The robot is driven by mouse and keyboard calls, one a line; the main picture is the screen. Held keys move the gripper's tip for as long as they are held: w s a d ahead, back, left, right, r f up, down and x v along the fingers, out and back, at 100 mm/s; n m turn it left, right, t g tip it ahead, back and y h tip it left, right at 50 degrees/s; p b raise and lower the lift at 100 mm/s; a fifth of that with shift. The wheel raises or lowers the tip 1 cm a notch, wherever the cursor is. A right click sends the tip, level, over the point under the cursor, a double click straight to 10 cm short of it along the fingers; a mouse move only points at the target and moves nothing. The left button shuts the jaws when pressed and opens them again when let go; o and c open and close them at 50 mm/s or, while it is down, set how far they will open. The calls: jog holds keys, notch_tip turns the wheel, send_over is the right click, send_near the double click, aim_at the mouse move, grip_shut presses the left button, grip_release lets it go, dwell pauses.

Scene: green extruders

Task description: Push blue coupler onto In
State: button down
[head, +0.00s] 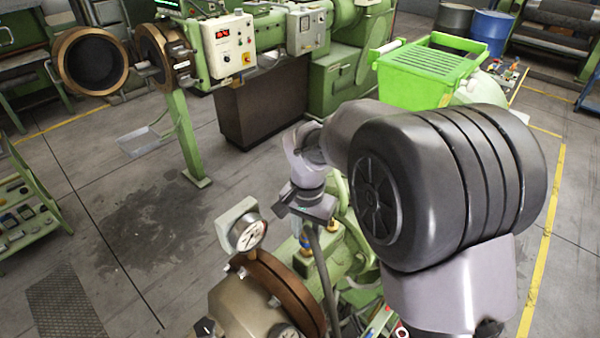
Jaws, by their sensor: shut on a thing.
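My gripper (308,205) hangs at the end of my grey arm, pointing down over the green machine in the lower middle. It is shut on the upper end of a dark hose (322,270), which runs down from it to the bottom edge. I cannot make out the blue coupler; the gripper hides the end of the hose. Brass-coloured fittings (305,250) show on the green machine (290,262) just below the gripper. No port marked In is readable, and my arm covers part of the machine on the right.
A pressure gauge (249,235) stands on the machine left of my gripper, above a brown flange (275,285). A green crate (430,62) and a blue drum (490,35) are at the upper right. A green post (186,140) stands behind. The floor to the left is mostly clear.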

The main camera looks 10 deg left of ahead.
jog(key=shift+w+d, duration=0.15)
jog(key=shift+w, duration=0.15)
dwell(0.4)
jog(key=shift+f, duration=0.1)
dwell(0.6)
jog(key=shift+f+b, duration=0.2)
jog(key=shift+b, duration=0.2)
jog(key=shift+w+d+f+b, duration=0.1)
jog(key=shift+w+f+b, duration=0.2)
jog(key=shift+f, duration=0.1)
jog(key=shift+s, duration=0.1)
jog(key=shift+d+f, duration=0.1)
jog(key=shift+f, duration=0.05)
jog(key=shift+f+b, duration=0.45)
jog(key=shift+f, duration=0.25)
